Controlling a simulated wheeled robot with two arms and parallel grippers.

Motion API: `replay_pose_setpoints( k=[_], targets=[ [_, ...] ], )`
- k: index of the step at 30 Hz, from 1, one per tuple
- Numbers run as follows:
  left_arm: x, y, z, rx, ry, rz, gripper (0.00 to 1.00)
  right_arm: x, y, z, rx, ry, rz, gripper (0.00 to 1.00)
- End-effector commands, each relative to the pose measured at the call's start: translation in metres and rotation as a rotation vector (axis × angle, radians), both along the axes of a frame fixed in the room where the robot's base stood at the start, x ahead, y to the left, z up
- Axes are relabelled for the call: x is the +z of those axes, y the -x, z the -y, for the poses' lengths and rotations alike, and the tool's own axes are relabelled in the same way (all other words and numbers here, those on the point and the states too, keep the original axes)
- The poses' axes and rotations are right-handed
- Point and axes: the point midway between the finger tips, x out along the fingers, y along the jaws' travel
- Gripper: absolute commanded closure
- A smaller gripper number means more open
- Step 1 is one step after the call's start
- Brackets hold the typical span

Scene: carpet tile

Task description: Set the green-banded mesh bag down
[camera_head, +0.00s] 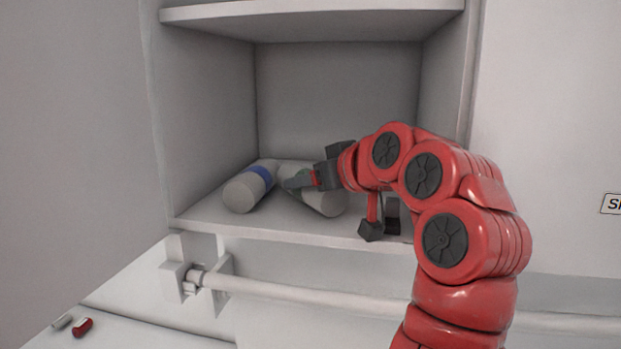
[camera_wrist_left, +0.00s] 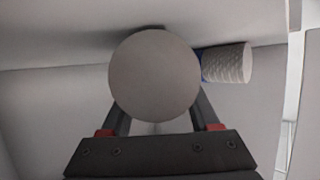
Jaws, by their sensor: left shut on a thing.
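The held mesh bag (camera_head: 325,203) is a pale grey roll lying on its side at the floor of the open cubby. In the left wrist view the bag (camera_wrist_left: 155,75) shows end-on as a round grey disc between the fingers. Whether its underside touches the shelf I cannot tell. My right gripper is not in view.
A similar blue-banded roll (camera_head: 247,189) lies just left of the held bag; it also shows in the left wrist view (camera_wrist_left: 228,64). The cubby floor (camera_head: 205,217) has a front lip. A rail (camera_head: 300,295) runs below. Small red and grey items (camera_head: 82,327) lie lower left.

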Motion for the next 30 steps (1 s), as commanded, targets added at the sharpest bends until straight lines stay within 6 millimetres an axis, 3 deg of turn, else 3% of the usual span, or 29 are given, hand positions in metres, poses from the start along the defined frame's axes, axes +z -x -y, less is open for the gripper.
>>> replay_pose_setpoints(
  k=[3,4,9,20,28,30],
  targets=[
    [-0.004,0.0,0.0,0.001,0.0,0.0,0.93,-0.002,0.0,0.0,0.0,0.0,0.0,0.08],
    [-0.004,0.0,0.0,0.001,-0.001,-0.001,0.35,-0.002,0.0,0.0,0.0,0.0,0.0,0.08],
    [-0.003,0.0,0.0,0.001,-0.001,-0.001,0.08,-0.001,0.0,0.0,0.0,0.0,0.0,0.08],
    [0.0,0.002,0.002,-0.001,0.0,0.0,0.08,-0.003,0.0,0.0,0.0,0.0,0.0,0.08],
    [0.015,0.04,0.027,-0.004,-0.002,0.005,0.08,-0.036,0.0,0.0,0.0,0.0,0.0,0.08],
    [0.025,0.048,0.033,-0.001,0.0,0.001,0.08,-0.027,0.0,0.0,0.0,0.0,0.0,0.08]
  ],
)
